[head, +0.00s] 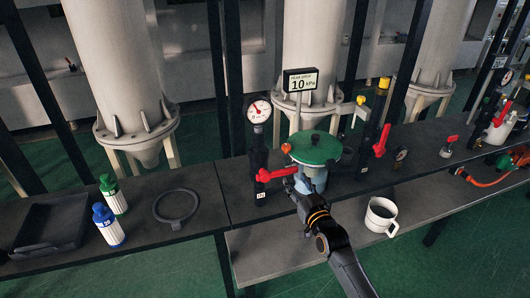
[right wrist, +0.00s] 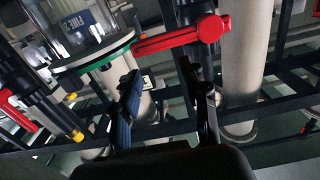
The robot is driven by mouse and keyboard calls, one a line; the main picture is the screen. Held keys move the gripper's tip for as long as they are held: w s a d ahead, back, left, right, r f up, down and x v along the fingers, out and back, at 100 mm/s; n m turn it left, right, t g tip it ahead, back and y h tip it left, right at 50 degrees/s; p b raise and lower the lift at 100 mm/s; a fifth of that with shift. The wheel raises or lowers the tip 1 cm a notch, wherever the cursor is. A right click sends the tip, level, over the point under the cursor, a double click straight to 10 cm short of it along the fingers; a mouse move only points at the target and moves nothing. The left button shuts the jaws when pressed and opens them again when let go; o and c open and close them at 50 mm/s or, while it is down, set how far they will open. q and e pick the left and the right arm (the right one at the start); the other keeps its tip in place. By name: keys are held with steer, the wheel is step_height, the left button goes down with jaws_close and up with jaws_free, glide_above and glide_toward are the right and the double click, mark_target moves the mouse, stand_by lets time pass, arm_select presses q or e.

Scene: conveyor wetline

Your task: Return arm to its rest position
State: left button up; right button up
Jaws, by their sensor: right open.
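My right arm reaches in from the lower right of the head view, with its dark gripper (head: 293,186) beside a red lever handle (head: 276,174) and below a green-lidded vessel (head: 315,150). In the right wrist view the two fingers of this gripper (right wrist: 166,100) stand apart with nothing between them. The red handle (right wrist: 180,38) lies beyond the fingertips there, apart from them in the picture. The glass vessel (right wrist: 85,32) with its green rim shows at the upper left of that view. My left gripper is in neither view.
A white mug (head: 381,216) stands on the front shelf, right of my arm. A pressure gauge (head: 259,110) and a "10 kPa" display (head: 300,82) rise behind.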

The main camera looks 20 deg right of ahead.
steer(key=shift+s, duration=0.1)
steer(key=s+a+f+g, duration=0.1)
steer(key=s+f+g, duration=0.2)
steer(key=s+f, duration=0.65)
steer(key=s+a+f+g, duration=0.1)
steer(key=s+f+g, duration=0.25)
steer(key=f, duration=1.05)
steer(key=s+a+f+g, duration=0.1)
steer(key=s+f+g, duration=0.1)
steer(key=s+f, duration=0.8)
steer(key=s+f+g, duration=0.2)
steer(key=s+f, duration=0.4)
steer(key=s, duration=0.5)
steer(key=s+f+n+g, duration=0.1)
steer(key=s+f+g, duration=0.2)
steer(key=s+f, duration=0.3)
steer(key=s+a+f+n+g, duration=0.1)
steer(key=s+f+g, duration=0.2)
steer(key=s, duration=1.4)
step_height(320, 180, down, 3)
steer(key=shift+f+h, duration=0.1)
steer(key=shift+h, duration=0.2)
steer(key=shift+g, duration=0.25)
